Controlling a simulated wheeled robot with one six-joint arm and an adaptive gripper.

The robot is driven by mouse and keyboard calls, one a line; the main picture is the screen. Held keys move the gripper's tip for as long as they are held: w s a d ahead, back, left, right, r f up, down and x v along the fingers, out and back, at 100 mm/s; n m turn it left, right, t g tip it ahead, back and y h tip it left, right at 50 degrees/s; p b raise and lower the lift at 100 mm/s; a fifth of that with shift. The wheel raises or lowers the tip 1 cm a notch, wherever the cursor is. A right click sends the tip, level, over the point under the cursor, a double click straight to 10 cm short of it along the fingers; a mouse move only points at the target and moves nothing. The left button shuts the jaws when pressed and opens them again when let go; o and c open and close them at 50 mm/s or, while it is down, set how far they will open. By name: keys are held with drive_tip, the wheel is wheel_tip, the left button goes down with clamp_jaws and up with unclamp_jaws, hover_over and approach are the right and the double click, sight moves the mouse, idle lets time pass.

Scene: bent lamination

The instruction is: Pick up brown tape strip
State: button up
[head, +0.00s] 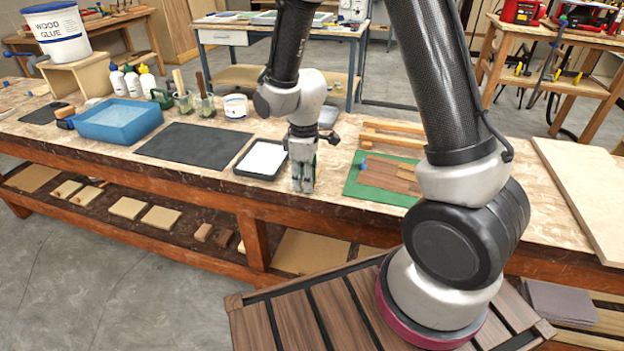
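My gripper (303,186) points down near the front edge of the bench, just right of the black tray with white contents. Its fingers look close together, but the view is too small to tell whether they are shut. I see nothing clearly held. To its right, a green mat (352,187) carries brown wood-coloured strips (385,175), with a small blue item (362,164) by their left end. I cannot tell whether one of these strips is the brown tape strip. My arm hides the mat's right side.
The workbench (205,178) also holds a black tray (238,170), a dark mat (190,146), a blue tub (118,134), glue bottles (132,84), brush jars (205,105) and a white tub (236,107). Wooden bars (395,137) lie behind the green mat. A pale board (580,185) lies right.

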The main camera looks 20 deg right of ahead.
clamp_jaws()
